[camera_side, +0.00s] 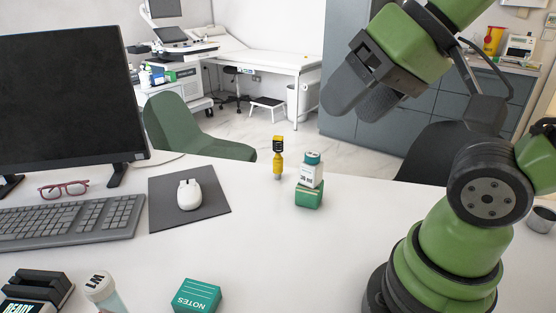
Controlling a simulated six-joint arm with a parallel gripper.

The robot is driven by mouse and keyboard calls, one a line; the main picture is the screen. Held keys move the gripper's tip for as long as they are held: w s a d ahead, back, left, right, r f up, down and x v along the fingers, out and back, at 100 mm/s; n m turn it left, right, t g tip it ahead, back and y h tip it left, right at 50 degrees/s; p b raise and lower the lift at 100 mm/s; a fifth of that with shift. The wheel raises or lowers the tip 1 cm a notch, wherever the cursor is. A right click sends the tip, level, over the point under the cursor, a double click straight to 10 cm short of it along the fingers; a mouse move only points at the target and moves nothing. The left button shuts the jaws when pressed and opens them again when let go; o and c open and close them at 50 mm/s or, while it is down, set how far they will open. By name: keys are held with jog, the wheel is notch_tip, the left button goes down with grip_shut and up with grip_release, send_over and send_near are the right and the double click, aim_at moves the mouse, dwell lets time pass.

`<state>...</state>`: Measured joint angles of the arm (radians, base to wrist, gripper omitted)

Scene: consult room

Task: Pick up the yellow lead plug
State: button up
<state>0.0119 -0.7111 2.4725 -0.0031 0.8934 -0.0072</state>
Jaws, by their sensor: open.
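The yellow lead plug (277,160) stands upright on the white desk (255,257), near its far edge. It has a dark top with a light marking and a narrow pale lower end. My gripper (352,108) is open and empty, high above the desk, to the right of the plug and well apart from it. Its two dark fingers point down and to the left. Nothing covers the plug in this view.
A mouse (190,195) on a dark mat (220,207), a keyboard (70,223) and a monitor (70,100) are left. A teal notes box (196,296) lies in front. The middle of the desk is clear.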

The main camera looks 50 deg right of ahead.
jog(key=w+d+h, duration=0.1)
jog(key=w+d, duration=0.3)
jog(key=w, duration=0.4)
jog(key=g+h, duration=0.3)
send_near(279, 137)
jog(key=f, duration=0.3)
jog(key=w+d+f, duration=0.1)
jog(key=f, duration=0.1)
jog(key=shift+w+d+f+m, duration=0.1)
jog(key=shift+w+m, duration=0.1)
jog(key=shift+m, duration=0.1)
jog(key=shift+a+x, duration=0.1)
jog(key=shift+x, duration=1.5)
jog(key=shift+a+x, duration=0.15)
jog(key=shift+x, duration=1.4)
jog(key=shift+w, duration=0.15)
grip_shut()
